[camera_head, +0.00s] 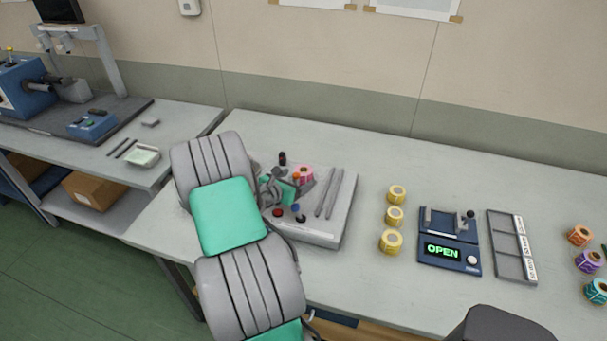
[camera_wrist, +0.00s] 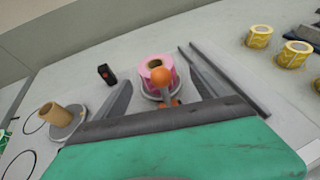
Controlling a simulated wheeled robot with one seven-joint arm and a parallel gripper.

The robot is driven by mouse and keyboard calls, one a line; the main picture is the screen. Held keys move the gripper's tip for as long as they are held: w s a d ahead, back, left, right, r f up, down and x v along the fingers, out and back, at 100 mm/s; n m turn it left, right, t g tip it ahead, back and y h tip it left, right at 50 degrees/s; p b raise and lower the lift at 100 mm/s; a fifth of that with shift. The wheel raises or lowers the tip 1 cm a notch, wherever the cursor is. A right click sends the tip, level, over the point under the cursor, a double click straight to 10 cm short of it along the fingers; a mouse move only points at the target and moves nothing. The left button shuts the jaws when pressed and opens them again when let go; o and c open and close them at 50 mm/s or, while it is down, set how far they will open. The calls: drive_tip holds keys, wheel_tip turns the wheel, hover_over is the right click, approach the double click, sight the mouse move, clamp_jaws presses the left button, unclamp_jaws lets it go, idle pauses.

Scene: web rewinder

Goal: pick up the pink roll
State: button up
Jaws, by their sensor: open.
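The pink roll (camera_head: 305,174) sits on the grey rewinder unit (camera_head: 318,236) on the table, partly hidden by my arm in the head view. In the wrist view the pink roll (camera_wrist: 150,66) stands on a round grey plate, with an orange ball knob (camera_wrist: 161,75) in front of it. My gripper (camera_wrist: 160,76) is open, with one finger to each side of the roll in that view. The fingers do not appear to touch it. In the head view my gripper (camera_head: 280,188) is over the rewinder, just left of the roll.
A brown core (camera_wrist: 64,117) stands on another round plate. Several yellow rolls (camera_head: 395,216) stand right of the rewinder, beside a blue device reading OPEN (camera_head: 446,252) and a grey tray (camera_head: 507,250). Orange, purple and teal rolls (camera_head: 589,261) are at far right. Clear table lies behind.

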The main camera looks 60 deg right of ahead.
sight(302, 175)
drive_tip(key=x, duration=0.4)
drive_tip(key=shift+w+d+f+p, duration=0.1)
drive_tip(key=shift+w+d+p, duration=0.15)
drive_tip(key=shift+p, duration=0.15)
drive_tip(key=c, duration=1.5)
